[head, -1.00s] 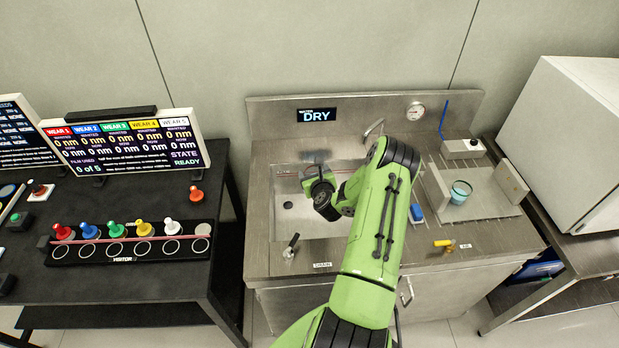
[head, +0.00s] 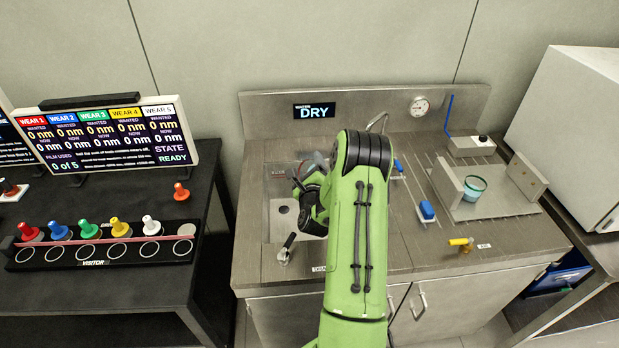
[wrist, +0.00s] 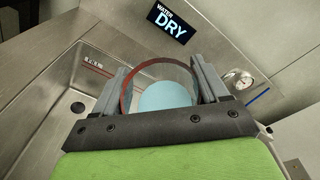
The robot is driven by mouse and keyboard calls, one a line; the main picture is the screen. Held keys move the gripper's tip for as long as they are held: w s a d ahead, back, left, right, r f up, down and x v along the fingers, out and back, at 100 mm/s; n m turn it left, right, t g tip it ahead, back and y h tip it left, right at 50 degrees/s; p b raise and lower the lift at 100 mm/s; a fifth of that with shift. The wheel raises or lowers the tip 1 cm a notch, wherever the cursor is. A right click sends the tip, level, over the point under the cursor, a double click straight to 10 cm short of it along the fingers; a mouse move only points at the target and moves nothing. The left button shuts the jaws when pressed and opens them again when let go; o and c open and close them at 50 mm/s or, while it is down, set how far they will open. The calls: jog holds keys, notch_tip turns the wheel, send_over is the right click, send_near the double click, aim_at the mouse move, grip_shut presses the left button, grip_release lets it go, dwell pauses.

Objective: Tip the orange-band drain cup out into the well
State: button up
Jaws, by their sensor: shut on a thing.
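My gripper (wrist: 160,82) is shut on a clear cup (wrist: 132,82) with an orange-red band around its rim. Its two grey fingers press the cup from the left and right in the wrist view. A light blue round patch shows inside the cup; I cannot tell whether it is liquid or the base. In the head view my gripper (head: 304,187) is over the steel sink well (head: 278,228), and the cup there is mostly hidden by my arm. I cannot tell the cup's exact tilt. The well's dark drain hole also shows in the wrist view (wrist: 78,108).
A teal-banded cup (head: 475,186) stands on the rack at right. A blue-handled brush (head: 427,210) and a yellow tap handle (head: 462,242) are on the counter. A black-handled lever (head: 288,246) stands at the well's front edge. The display (head: 314,111) reads DRY.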

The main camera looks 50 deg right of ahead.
jog(key=shift+a+f+n+t+h+b, duration=0.1)
jog(key=shift+f+n+t+h+b, duration=0.2)
jog(key=shift+n+b, duration=0.95)
jog(key=shift+a+f+n+t+h+b, duration=0.15)
jog(key=shift+n+t+h+b, duration=0.2)
jog(key=shift+b, duration=2.95)
jog(key=n+t+b, duration=0.1)
jog(key=n+b, duration=0.1)
jog(key=b, duration=0.6)
jog(key=shift+f+h, duration=0.1)
jog(key=shift+h, duration=0.25)
jog(key=shift+w+a+f+n+t+b, duration=0.1)
jog(key=shift+n+t+b, duration=0.25)
jog(key=shift+n+b, duration=0.45)
jog(key=shift+r+t+b, duration=0.3)
jog(key=shift+b, duration=0.3)
